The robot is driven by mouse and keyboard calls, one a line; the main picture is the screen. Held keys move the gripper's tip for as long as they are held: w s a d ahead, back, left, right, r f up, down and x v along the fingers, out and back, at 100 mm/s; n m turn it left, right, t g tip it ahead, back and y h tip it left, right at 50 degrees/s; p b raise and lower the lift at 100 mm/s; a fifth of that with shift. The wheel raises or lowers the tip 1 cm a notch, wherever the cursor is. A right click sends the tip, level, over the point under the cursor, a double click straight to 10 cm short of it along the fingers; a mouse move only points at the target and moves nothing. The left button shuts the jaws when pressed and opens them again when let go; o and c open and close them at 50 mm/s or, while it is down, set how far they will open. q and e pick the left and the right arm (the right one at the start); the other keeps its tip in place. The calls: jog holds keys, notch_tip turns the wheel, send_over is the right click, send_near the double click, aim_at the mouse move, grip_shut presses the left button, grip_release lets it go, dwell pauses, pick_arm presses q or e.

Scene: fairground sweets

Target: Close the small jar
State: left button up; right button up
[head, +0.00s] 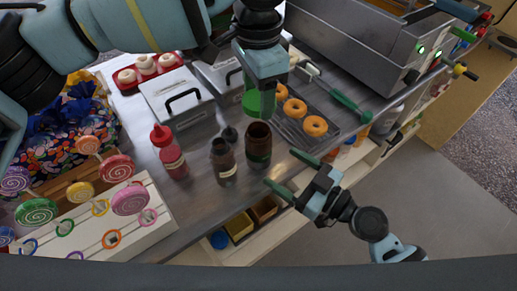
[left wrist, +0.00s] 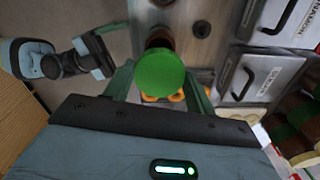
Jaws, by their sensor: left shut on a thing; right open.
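A brown open-topped jar (head: 258,146) stands upright on the metal counter in the middle of the head view. My left gripper (head: 262,112) is shut on a round green lid (head: 250,103) above the jar, apart from its rim. The lid also shows in the left wrist view (left wrist: 159,72), hiding much of the dark jar behind it. My right gripper (head: 279,168) is open and empty, just right of the jar near the counter's front edge, with its fingers pointing towards it.
A dark bottle (head: 223,163) stands left of the jar, with a small black cap or knob (head: 230,134) behind it. A red sauce bottle (head: 170,154) is further left. Doughnuts on a rack (head: 314,126) lie behind right. Lidded metal bins (head: 177,98) stand behind left.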

jog(key=x, duration=1)
jog(key=c, duration=1.5)
pick_arm(q)
send_over(258, 130)
jog(key=shift+f, duration=2.5)
